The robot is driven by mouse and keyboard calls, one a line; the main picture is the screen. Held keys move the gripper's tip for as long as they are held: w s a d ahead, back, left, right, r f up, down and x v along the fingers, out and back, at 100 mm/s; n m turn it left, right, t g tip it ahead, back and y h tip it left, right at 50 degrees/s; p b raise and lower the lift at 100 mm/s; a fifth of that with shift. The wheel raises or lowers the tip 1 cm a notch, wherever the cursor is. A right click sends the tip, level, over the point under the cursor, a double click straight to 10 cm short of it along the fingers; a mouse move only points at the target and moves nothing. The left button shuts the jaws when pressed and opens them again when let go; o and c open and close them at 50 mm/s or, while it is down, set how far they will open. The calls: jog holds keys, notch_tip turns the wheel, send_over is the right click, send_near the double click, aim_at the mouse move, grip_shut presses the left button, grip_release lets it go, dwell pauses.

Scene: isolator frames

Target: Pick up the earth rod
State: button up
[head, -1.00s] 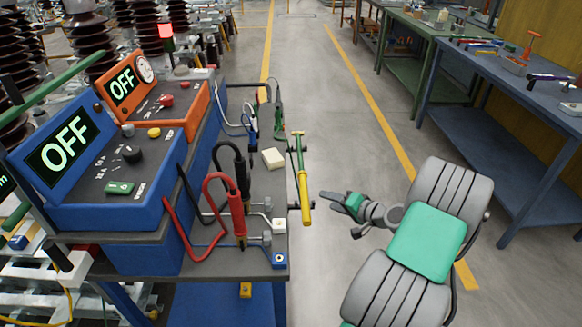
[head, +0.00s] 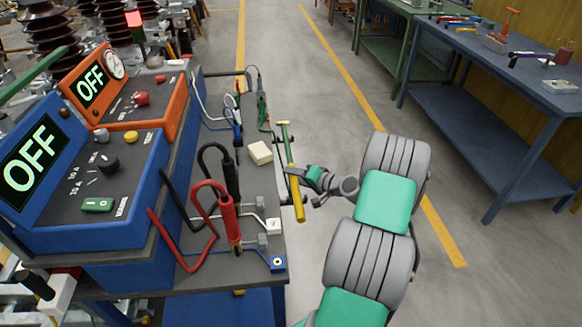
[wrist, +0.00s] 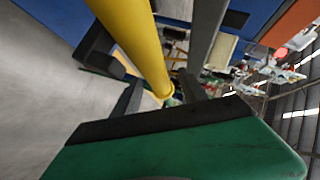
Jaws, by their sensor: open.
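The earth rod (head: 297,202) has a yellow handle and a thinner greenish upper part with a short crosspiece. It hangs upright along the right edge of the grey cart top in the head view. My gripper (head: 291,171) has come in from the right to the upper part of the yellow handle. In the wrist view, the yellow handle (wrist: 138,42) runs between the two dark fingers of my gripper (wrist: 152,50). The fingers are open on either side of it. Whether either finger touches the handle cannot be told.
The cart top (head: 262,185) carries red (head: 228,215) and black plugs with cables, a cream block (head: 260,152), and blue (head: 90,180) and orange (head: 130,95) test units reading OFF. A blue workbench (head: 500,70) stands right. Clear floor lies between.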

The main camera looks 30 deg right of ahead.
grip_shut()
dwell(0.4)
dwell(0.9)
